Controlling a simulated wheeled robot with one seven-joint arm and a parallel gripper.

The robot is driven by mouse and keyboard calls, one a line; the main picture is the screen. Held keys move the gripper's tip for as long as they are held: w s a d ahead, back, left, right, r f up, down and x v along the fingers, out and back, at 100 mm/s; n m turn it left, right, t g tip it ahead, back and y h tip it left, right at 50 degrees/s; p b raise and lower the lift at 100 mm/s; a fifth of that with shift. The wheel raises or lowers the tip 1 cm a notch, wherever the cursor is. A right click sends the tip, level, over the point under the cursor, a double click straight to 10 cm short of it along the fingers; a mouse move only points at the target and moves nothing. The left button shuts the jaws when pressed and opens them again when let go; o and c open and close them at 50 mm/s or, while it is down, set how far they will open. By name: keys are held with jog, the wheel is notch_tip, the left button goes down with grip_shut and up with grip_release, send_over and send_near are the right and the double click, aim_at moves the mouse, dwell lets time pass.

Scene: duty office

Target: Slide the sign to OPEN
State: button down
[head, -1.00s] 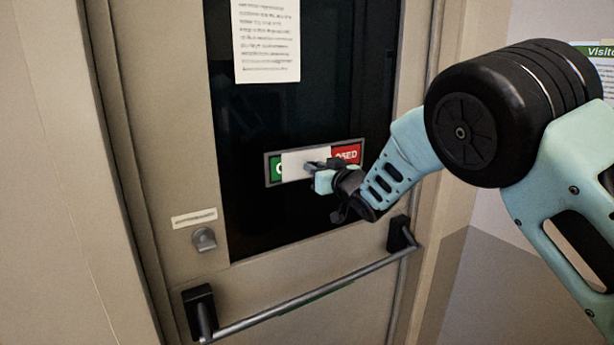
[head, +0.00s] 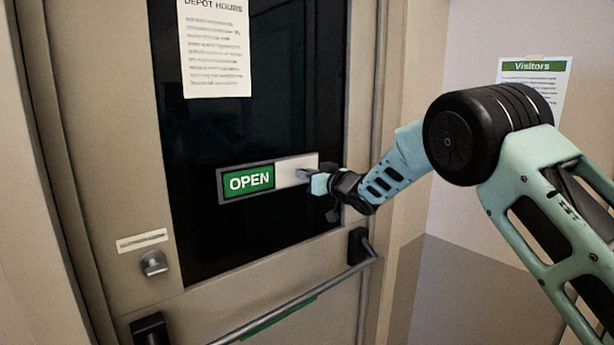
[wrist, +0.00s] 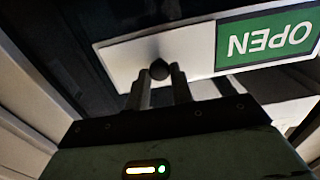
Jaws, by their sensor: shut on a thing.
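The sign (head: 222,187) is a grey-framed strip on the door's dark glass in the head view. Its green OPEN panel (head: 249,182) shows fully on the left. The white slider (head: 291,173) covers the right part, and no red shows. My gripper (head: 306,175) is at the slider, at the right side of the sign. In the wrist view, the white slider (wrist: 185,50) and the green OPEN panel (wrist: 268,38) appear upside down. There my gripper (wrist: 160,88) is shut on a dark round knob (wrist: 160,69) on the slider.
A push bar (head: 290,300) crosses the door below the glass, with a lock cylinder (head: 153,263) at its left. A depot hours sheet (head: 215,50) hangs above the sign. A visitors notice (head: 533,85) is on the right wall.

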jog(key=c, duration=1.2)
grip_release()
jog(key=shift+w+d+r, duration=0.1)
jog(key=shift+w+d, duration=0.1)
jog(key=shift+d, duration=0.15)
jog(key=shift+c, duration=0.2)
jog(key=shift+a, duration=0.1)
jog(key=b+v, duration=0.7)
jog(key=v, duration=1)
jog(key=shift+s, duration=0.25)
